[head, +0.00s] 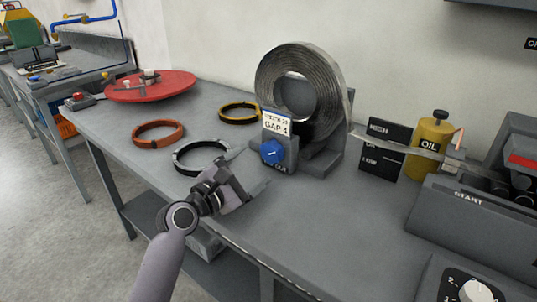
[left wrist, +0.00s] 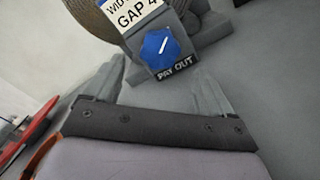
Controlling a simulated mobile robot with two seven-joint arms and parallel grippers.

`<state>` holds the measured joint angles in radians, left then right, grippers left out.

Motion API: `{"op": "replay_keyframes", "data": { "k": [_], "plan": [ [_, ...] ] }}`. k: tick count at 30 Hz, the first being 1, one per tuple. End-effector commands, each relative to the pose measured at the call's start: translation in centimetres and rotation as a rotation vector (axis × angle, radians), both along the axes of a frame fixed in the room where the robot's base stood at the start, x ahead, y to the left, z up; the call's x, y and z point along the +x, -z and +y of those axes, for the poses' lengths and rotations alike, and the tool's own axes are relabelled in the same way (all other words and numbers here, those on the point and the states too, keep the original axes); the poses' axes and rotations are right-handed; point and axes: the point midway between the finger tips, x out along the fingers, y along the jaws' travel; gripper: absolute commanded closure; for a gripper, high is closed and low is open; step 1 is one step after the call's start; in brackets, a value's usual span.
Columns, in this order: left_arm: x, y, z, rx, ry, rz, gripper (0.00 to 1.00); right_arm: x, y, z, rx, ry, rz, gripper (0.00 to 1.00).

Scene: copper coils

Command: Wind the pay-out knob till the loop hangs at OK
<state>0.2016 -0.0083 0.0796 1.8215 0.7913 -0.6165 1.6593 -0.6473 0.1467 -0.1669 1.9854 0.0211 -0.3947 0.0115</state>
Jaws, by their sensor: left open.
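The pay-out knob (head: 272,151) is blue and lobed, on a grey block below a "GAP 4" label (head: 277,124). In the left wrist view the knob (left wrist: 160,49) carries a slanted white line, above the words "PAY OUT". My left gripper (head: 253,173) is open and empty, in front of and below the knob, apart from it. Its two fingers (left wrist: 160,88) point toward the knob block. A coil of metal strip (head: 271,75) stands upright behind.
A yellow oil bottle (head: 430,147) stands behind the strip, near a grey machine marked "START" (head: 468,198). Orange (head: 158,133), white-and-black (head: 202,155) and yellow-and-black (head: 239,112) rings lie left of the coil, near a red disc (head: 150,91).

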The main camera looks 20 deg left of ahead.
Motion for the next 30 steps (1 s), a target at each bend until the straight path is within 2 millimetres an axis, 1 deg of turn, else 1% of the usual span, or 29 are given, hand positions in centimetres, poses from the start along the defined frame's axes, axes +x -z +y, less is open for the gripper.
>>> {"op": "replay_keyframes", "data": {
  "k": [1,6,12,18,25,26,27,29,30],
  "plan": [
    [0.7,-0.1,-0.3,0.000,0.001,-0.001,0.16,-0.1,0.2,0.1,0.001,-0.001,0.004,1.00],
    [3.0,-0.1,-1.1,-0.001,0.001,-0.001,0.16,-0.2,0.5,0.3,0.004,-0.005,0.008,1.00],
    [4.9,0.0,-1.8,0.000,0.001,-0.001,0.16,-0.2,0.6,0.3,0.005,-0.003,0.010,1.00],
    [5.6,0.0,-2.0,0.000,0.000,0.000,0.16,0.1,0.3,0.4,0.009,-0.002,0.002,1.00],
    [5.6,0.0,-2.1,0.000,0.000,0.000,0.16,0.3,0.0,0.4,0.009,-0.001,-0.004,1.00],
    [5.6,0.0,-2.0,0.000,0.000,0.000,0.26,0.3,0.0,0.4,0.010,-0.001,-0.005,1.00],
    [5.6,0.0,-2.0,0.000,0.000,0.000,0.39,0.3,0.0,0.4,0.010,-0.001,-0.005,1.00],
    [5.6,0.0,-2.0,0.000,0.000,0.000,0.58,0.3,0.0,0.4,0.010,-0.001,-0.005,1.00],
    [5.6,0.0,-2.0,0.000,0.000,0.000,0.71,0.3,0.0,0.3,0.009,0.000,-0.005,1.00]
  ]
}}
